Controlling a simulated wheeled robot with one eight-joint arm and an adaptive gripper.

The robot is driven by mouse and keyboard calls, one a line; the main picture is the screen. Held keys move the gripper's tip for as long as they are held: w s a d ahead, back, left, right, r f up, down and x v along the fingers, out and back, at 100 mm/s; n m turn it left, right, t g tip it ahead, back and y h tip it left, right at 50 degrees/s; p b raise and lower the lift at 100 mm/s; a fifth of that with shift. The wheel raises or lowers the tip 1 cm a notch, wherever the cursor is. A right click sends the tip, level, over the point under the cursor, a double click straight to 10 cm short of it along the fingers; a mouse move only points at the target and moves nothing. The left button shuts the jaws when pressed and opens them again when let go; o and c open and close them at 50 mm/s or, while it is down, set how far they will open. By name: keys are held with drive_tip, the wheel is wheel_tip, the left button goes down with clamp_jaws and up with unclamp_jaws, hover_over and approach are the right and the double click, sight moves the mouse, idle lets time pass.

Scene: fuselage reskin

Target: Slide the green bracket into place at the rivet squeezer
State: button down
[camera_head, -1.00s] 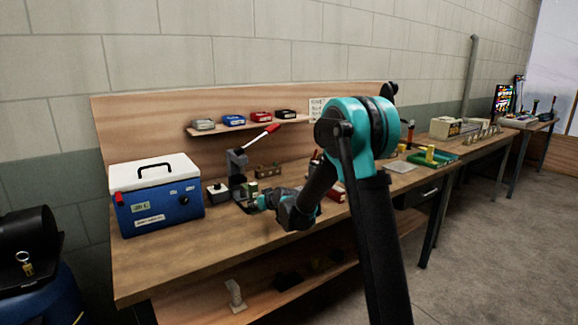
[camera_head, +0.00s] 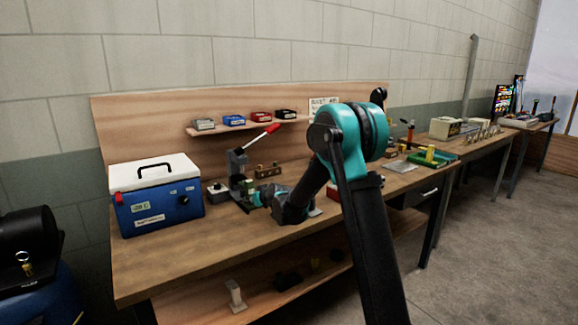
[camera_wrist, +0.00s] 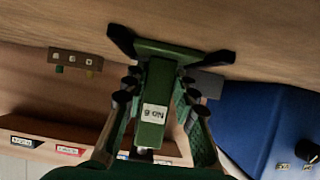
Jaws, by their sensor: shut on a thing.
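The rivet squeezer (camera_head: 236,165) stands on the workbench, a dark upright press with a red-handled lever (camera_head: 264,134) raised to the right. My gripper (camera_head: 256,198) is low at the squeezer's right side, near its base. In the wrist view my gripper (camera_wrist: 170,51) is shut on the green bracket, its fingertips at either end of the flange. The green bracket (camera_wrist: 157,85) has a white label that seems to read "No 6". In the head view the bracket (camera_head: 249,187) is small and partly hidden beside the squeezer. Contact between bracket and squeezer cannot be told.
A blue cooler box (camera_head: 160,212) with a white lid stands left of the squeezer. A brown block with holes (camera_head: 268,171) sits behind my gripper. A shelf (camera_head: 215,129) with several small boxes hangs above. The bench front (camera_head: 185,262) is clear.

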sight(251, 186)
drive_tip(key=shift+w+a, duration=0.25)
drive_tip(key=shift+w, duration=0.1)
drive_tip(key=c, duration=1.3)
unclamp_jaws()
drive_tip(key=shift+s+d+r, duration=0.3)
drive_tip(key=shift+s+r, duration=0.1)
drive_tip(key=shift+r, duration=0.75)
drive_tip(key=shift+s+d+r, duration=0.25)
drive_tip(key=shift+s+r, duration=0.2)
drive_tip(key=shift+r, duration=0.75)
drive_tip(key=shift+s+d+r, duration=0.3)
drive_tip(key=shift+s+r, duration=0.1)
drive_tip(key=shift+r, duration=0.75)
